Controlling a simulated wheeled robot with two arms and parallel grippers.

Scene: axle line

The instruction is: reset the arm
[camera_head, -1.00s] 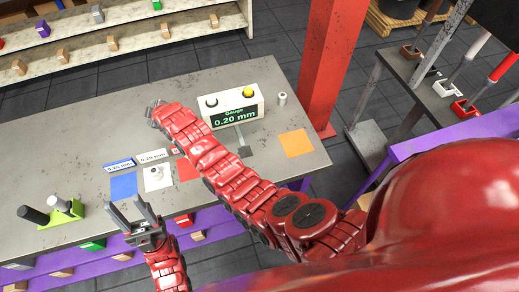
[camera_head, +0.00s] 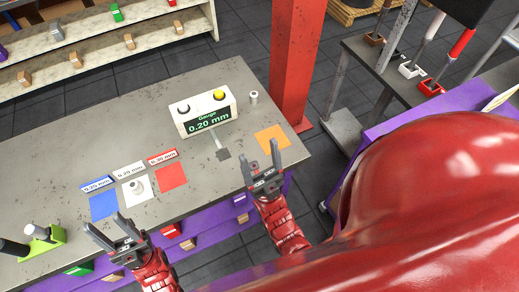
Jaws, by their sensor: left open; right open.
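My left gripper (camera_head: 104,233) is open and empty at the table's front edge, in front of the blue square. My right gripper (camera_head: 259,158) is open and empty at the table's front right edge, below the orange square. Its fingers point up in the picture and its forearm stretches down from it. Neither gripper touches an object that I can see.
A gauge box (camera_head: 205,110) reading 0.20 mm stands on the grey table (camera_head: 120,130), with a small metal cylinder (camera_head: 253,97) beside it. Blue (camera_head: 103,207), white (camera_head: 143,197), red (camera_head: 171,177) and orange (camera_head: 272,139) squares lie there. A green holder (camera_head: 45,243) stands left. A red post (camera_head: 297,60) rises behind.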

